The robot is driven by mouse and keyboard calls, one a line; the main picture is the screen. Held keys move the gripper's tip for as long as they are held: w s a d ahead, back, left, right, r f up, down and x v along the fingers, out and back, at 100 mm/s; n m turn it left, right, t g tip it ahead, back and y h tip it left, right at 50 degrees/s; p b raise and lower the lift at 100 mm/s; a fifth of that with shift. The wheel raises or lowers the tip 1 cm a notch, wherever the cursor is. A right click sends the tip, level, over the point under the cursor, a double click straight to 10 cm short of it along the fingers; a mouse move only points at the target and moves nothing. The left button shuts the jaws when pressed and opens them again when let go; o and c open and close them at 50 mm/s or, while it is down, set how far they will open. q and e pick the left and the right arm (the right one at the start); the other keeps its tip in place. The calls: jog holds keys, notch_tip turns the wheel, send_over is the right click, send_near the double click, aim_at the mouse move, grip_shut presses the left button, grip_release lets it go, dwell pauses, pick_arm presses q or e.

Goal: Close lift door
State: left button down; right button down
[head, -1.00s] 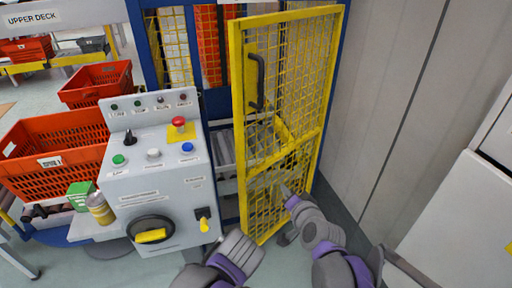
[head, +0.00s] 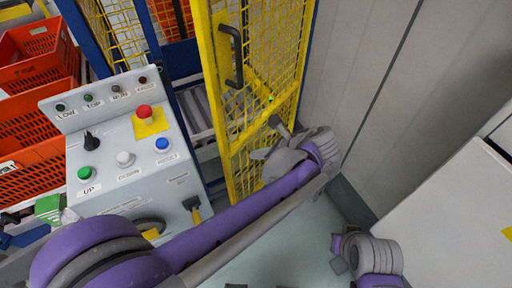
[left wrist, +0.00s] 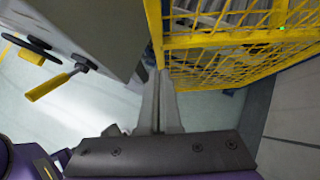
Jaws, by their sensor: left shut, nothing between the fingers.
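The yellow mesh lift door (head: 207,90) stands open, swung out toward me. Its dark handle (head: 233,58) is on the near upright. The door's lower frame and mesh also show in the left wrist view (left wrist: 230,38). My left arm reaches across the head view to the door's right-hand side. My left gripper (head: 275,122) is shut and empty, its tips close against the mesh; I cannot tell whether they touch. In the left wrist view the shut fingers (left wrist: 158,90) point at the door's lower frame corner.
A grey control box (head: 125,165) with buttons, a red stop knob (head: 145,111) and a yellow-handled switch (head: 194,208) stands left of the door. Orange totes (head: 35,120) are at the far left. A pale wall (head: 370,60) closes the right side.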

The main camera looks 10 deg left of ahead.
pick_arm(q)
jog(key=shift+w+a+f, duration=0.75)
jog(key=shift+a+f, duration=0.05)
jog(key=shift+a, duration=0.5)
jog(key=shift+w+a+f, duration=0.75)
jog(key=shift+a+f, duration=0.1)
jog(key=shift+a, duration=0.45)
jog(key=shift+w+a+f, duration=0.75)
jog(key=shift+a+f, duration=0.05)
jog(key=shift+a, duration=0.5)
